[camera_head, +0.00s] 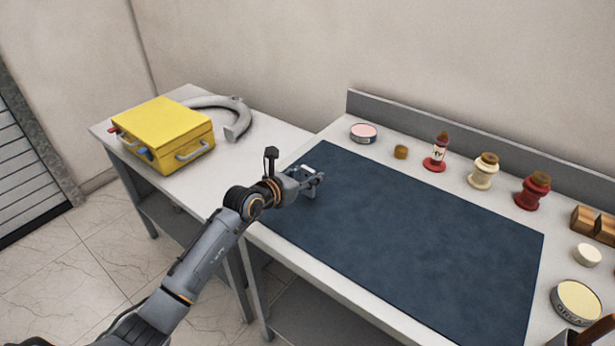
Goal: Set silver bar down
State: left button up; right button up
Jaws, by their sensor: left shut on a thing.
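My left gripper (316,182) is over the far left part of the dark blue mat (400,235), near the mat's left edge. It is shut on the silver bar, of which little can be told apart from the grey fingers at this size. The gripper is low over the mat, but I cannot tell whether the bar touches it. My right gripper is not in view.
A yellow case (165,130) and a grey curved part (238,118) are on the left table. The mat's middle is clear.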

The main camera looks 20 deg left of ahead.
pick_arm(q)
jog(key=shift+f, duration=0.55)
jog(key=o, duration=1.2)
jog(key=shift+f, duration=0.1)
jog(key=shift+o, duration=0.2)
jog(key=b+v, duration=0.1)
jog(key=v, duration=1.1)
jog(key=shift+s+d, duration=0.1)
